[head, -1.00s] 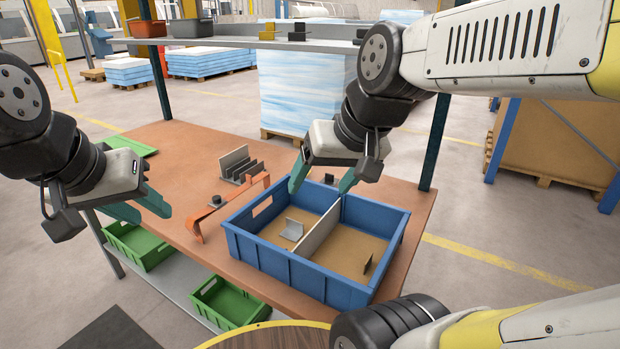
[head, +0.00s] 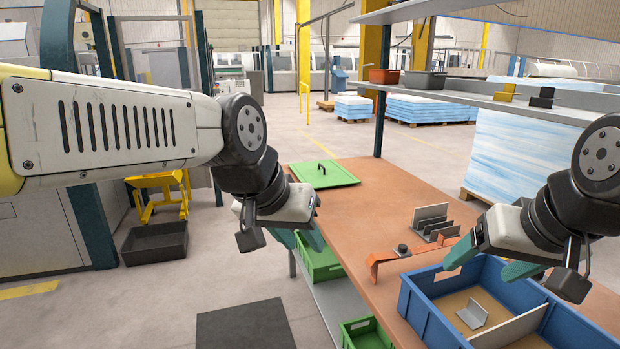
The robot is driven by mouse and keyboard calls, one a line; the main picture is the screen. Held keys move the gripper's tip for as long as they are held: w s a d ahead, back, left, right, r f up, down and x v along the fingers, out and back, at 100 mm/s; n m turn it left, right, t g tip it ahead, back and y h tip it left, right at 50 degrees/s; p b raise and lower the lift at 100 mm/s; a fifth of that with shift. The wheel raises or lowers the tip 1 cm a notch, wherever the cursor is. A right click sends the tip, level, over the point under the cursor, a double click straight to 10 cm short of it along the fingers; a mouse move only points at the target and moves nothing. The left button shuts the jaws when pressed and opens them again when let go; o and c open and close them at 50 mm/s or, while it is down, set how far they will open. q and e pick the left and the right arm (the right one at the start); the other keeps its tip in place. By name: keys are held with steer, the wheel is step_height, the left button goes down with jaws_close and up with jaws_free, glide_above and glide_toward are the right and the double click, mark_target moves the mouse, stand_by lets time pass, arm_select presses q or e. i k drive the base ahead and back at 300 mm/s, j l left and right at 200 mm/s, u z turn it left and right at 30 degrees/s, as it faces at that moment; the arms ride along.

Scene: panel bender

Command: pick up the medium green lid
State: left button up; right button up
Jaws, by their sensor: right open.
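The green lid (head: 338,177) lies flat on the brown tabletop at its far left end, with a dark handle on top. My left gripper (head: 298,240) is nearer to me than the lid and below it in the picture. Its two teal fingers point down, look apart and hold nothing visible. My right gripper (head: 490,262) is open and empty over the left part of the blue crate, well to the right of the lid.
The blue crate (head: 421,312) has a divider and a small grey bracket (head: 472,314) inside. An orange bent strip (head: 412,258) and a grey slotted rack (head: 434,224) stand on the table (head: 375,210). Green bins (head: 322,262) sit on the lower shelf. The tabletop around the lid is clear.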

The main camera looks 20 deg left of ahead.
mark_target(323, 173)
steer(key=u, duration=0.5)
steer(key=z, duration=1.6)
steer(key=u, duration=1.55)
steer(key=i+j+z, duration=0.3)
steer(key=i+j, duration=0.85)
steer(key=i, duration=0.3)
steer(key=i+j+z, duration=0.3)
steer(key=i+j, duration=1)
steer(key=j, duration=0.15)
